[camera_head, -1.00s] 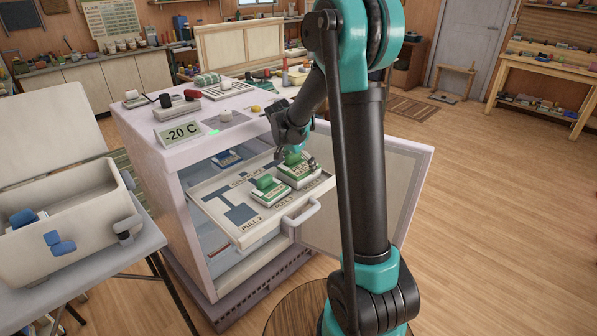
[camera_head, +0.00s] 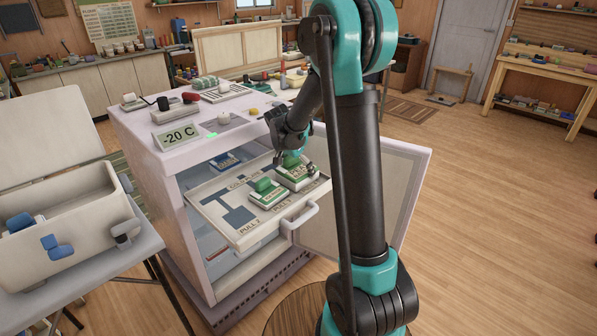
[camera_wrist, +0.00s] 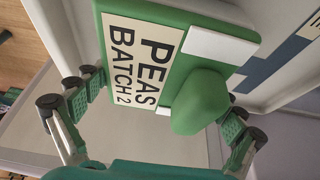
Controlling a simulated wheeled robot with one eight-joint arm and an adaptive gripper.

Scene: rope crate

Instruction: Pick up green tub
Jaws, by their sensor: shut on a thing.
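The green tub (camera_head: 298,176), with a white lid label and a raised green knob, sits at the right end of the pulled-out drawer (camera_head: 225,215). In the wrist view the tub (camera_wrist: 140,52) reads "PEAS BATCH 2" and fills the upper middle. My gripper (camera_head: 293,160) reaches down over it from above. In the wrist view, my gripper's fingers (camera_wrist: 165,105) lie along two opposite sides of the tub, shut on it. I cannot tell whether the tub's base is clear of the drawer.
A second green-lidded tub (camera_head: 268,194) sits just left of it in the drawer. A blue-labelled tub (camera_head: 224,161) is deeper in the freezer (camera_head: 160,185). The freezer door (camera_head: 405,185) stands open at right. An open cooler box (camera_head: 70,225) stands on a table at left.

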